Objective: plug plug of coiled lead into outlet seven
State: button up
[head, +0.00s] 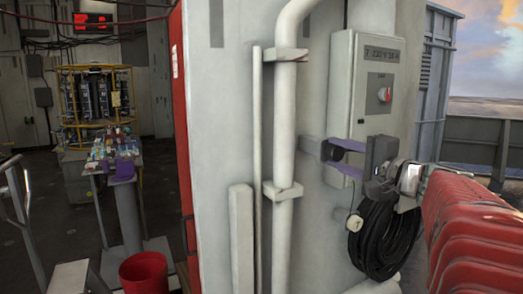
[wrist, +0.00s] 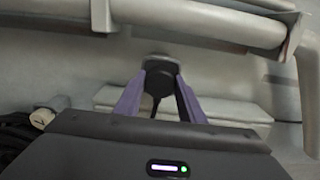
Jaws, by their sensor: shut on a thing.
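The coiled black lead (head: 384,240) hangs on the wall below my gripper. The box has a red knob (head: 384,94); its socket opening is not visible.
A thick pale pipe (head: 285,120) with brackets runs up the wall left of my gripper, and crosses the top of the wrist view (wrist: 200,20). A small beige round piece (head: 355,222) is beside the coil. A red bucket (head: 144,272) and cluttered stand (head: 117,172) are far left.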

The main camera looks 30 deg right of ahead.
aim_at(339, 154)
grip_shut()
jog(key=shift+s, duration=0.15)
jog(key=shift+s, duration=0.35)
jog(key=shift+s, duration=0.35)
jog(key=shift+s, duration=0.35)
jog(key=shift+s+d, duration=0.1)
jog(key=shift+s, duration=0.25)
jog(key=shift+s, duration=0.35)
jog(key=shift+s, duration=0.35)
